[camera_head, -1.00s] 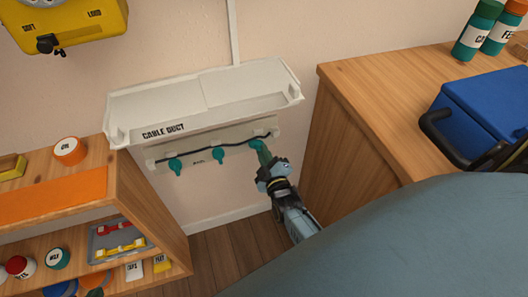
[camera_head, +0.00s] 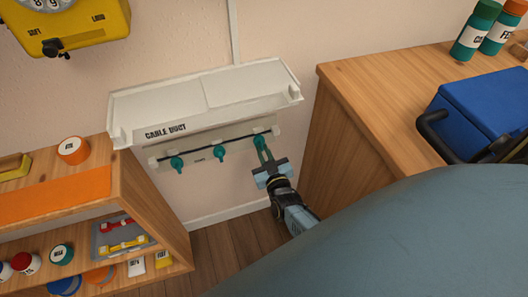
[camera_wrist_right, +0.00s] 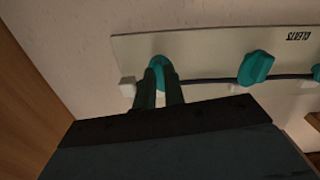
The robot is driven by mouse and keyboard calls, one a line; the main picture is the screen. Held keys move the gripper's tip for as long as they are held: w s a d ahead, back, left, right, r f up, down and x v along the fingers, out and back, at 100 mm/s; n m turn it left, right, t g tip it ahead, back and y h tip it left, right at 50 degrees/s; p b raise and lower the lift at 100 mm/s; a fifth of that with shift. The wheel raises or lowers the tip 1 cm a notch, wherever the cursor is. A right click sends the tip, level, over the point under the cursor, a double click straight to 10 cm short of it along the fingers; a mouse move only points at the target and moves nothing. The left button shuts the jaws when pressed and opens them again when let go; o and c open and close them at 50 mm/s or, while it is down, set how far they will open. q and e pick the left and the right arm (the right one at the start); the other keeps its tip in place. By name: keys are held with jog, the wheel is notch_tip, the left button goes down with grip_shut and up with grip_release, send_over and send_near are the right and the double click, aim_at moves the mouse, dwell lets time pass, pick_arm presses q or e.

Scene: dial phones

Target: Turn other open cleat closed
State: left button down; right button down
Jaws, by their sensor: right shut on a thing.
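Below the cable duct (camera_head: 206,103), a pale board (camera_head: 241,146) carries a row of three teal cleats with a dark cable (camera_head: 198,153) along them. The left cleat (camera_head: 177,163) and middle cleat (camera_head: 219,153) hang knob-down in the head view. My right gripper (camera_head: 262,146) is at the right-end cleat (camera_head: 259,138), its fingers shut on it. In the right wrist view, that cleat (camera_wrist_right: 159,64) shows between the two fingers, partly hidden by them; the middle cleat (camera_wrist_right: 256,67) stands clear beside it. My left gripper is out of view.
A wooden shelf (camera_head: 160,215) with jars and a tray stands at the left. A wooden cabinet (camera_head: 340,150) with a blue box (camera_head: 485,115) stands close on the right. A yellow phone (camera_head: 75,25) hangs at upper left. Floor shows between shelf and cabinet.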

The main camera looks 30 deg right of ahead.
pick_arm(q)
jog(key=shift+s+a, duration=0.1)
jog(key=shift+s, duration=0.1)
pick_arm(e)
jog(key=shift+m, duration=0.3)
jog(key=c, duration=1.5)
grip_release()
jog(key=shift+s, duration=0.1)
